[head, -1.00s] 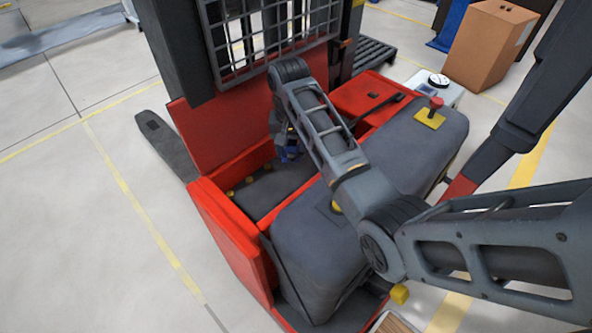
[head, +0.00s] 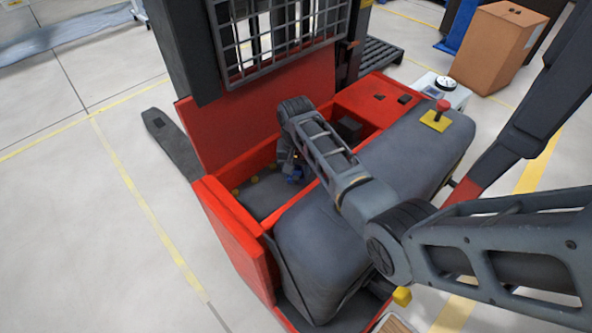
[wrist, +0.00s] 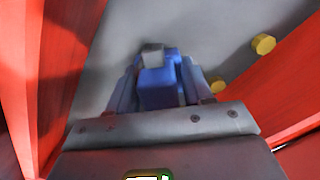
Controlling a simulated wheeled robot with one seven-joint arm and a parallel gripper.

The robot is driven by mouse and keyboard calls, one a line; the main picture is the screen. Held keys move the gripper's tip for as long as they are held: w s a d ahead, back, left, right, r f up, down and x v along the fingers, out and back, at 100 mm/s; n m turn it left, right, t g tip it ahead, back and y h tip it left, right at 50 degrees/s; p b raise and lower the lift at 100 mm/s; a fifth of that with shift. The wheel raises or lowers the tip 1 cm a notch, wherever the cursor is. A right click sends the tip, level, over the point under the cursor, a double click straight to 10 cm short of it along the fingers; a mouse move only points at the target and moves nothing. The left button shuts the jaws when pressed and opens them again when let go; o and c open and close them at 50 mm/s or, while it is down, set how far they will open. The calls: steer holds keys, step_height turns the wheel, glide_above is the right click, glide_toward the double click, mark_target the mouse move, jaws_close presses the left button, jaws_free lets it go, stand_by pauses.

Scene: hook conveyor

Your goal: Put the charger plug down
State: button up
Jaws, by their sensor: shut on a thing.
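The charger plug (wrist: 160,88) is a blue block with a grey end, seen in the wrist view. My gripper (wrist: 158,76) is shut on it, with a finger on either side. In the head view the plug (head: 294,179) is a small blue patch, mostly hidden by my arm. My gripper (head: 290,172) is inside the open bay of the red truck (head: 225,230), above the dark grey battery top (head: 262,200). I cannot tell whether the plug touches that surface.
Yellow caps (wrist: 263,45) dot the grey surface beside the plug. Red walls (wrist: 60,80) rise close on both sides. A dark grey cover (head: 330,235) lies along the bay's front. A metal grille (head: 280,40) stands behind the bay.

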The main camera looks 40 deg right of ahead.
steer(key=shift+f, duration=0.4)
steer(key=shift+f+b, duration=0.2)
steer(key=shift+b, duration=0.1)
steer(key=o, duration=1.4)
steer(key=shift+r, duration=0.15)
step_height(320, 180, up, 13)
steer(key=shift+p, duration=0.3)
